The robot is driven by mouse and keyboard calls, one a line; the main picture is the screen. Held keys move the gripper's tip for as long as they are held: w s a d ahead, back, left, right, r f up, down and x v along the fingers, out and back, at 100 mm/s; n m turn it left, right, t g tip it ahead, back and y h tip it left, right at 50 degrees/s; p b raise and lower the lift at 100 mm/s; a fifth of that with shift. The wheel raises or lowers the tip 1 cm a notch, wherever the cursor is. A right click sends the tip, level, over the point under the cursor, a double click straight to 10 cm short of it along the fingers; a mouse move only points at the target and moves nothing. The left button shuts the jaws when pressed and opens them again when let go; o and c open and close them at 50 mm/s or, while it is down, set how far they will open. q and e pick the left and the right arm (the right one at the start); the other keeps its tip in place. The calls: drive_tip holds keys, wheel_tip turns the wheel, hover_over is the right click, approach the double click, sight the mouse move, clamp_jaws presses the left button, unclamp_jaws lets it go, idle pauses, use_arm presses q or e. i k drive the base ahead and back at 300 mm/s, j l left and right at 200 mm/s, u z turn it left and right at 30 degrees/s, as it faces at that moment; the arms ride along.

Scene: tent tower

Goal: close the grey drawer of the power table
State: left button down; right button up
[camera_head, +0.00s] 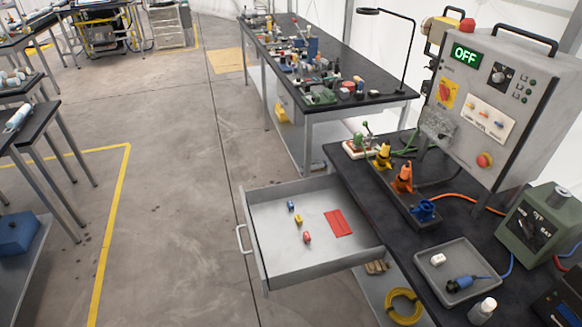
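The grey drawer (280,258) of the power table is pulled far out to the left of the table. Its pale bar handle (240,240) is on the drawer's left front face. Inside lie a red flat piece (338,223) and several small blue, yellow and red items (299,220). The power table (398,255) has a black top and stands at the right. Neither of my grippers shows in the head view.
A grey control box (488,105) with a green OFF display stands on the power table. A grey tray (462,287) and a green box (541,230) are near its front. A long cluttered table (352,98) stands behind. The floor (175,215) left of the drawer is clear.

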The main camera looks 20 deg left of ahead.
sight(282, 257)
drive_tip(key=k+j+u, duration=0.1)
drive_tip(key=u, duration=0.25)
drive_tip(key=j+u, duration=0.35)
drive_tip(key=i+l, duration=0.65)
